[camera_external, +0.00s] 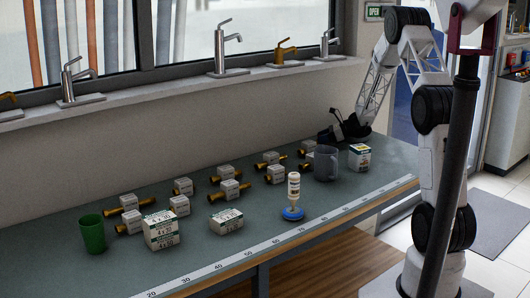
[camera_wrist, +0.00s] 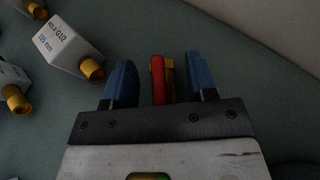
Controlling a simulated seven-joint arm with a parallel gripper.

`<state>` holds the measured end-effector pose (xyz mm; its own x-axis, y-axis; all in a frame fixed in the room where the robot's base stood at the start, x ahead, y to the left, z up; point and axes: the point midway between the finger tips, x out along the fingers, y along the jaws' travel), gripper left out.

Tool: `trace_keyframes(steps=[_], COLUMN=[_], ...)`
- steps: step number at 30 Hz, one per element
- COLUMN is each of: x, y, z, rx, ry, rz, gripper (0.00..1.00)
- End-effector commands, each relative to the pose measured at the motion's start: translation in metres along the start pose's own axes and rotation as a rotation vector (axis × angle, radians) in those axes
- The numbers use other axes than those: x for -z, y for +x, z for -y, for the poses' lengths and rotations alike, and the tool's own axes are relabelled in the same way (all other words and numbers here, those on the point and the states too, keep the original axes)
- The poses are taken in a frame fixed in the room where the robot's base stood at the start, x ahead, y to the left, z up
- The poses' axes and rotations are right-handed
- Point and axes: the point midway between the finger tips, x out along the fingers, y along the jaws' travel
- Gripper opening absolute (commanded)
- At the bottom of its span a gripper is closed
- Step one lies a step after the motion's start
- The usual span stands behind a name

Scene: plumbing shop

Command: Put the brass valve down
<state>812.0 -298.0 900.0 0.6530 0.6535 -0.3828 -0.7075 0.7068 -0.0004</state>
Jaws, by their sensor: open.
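The brass valve (camera_wrist: 170,78), a narrow brass piece with a red part (camera_wrist: 158,82) beside it, lies between the blue fingertips of my gripper (camera_wrist: 163,82) in the wrist view. The fingers are open, with a gap showing on each side of the valve. My gripper (camera_external: 340,129) is low at the far right part of the bench, near the wall, in the external view. I cannot make out the valve there; the gripper or nearby things seem to hide it. Whether the valve rests on the bench is hard to tell.
White blocks with brass ends (camera_wrist: 68,45) lie left of my gripper. The bench right of the gripper looks clear.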

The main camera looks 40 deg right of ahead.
Motion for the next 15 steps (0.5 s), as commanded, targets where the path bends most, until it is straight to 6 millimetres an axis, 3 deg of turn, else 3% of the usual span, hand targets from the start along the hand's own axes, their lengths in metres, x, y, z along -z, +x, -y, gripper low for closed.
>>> trace_keyframes(steps=[15], x=[0.000], y=[-0.075], z=[0.000], rx=[0.002], ry=[0.001], rz=[0.000], gripper=[0.52])
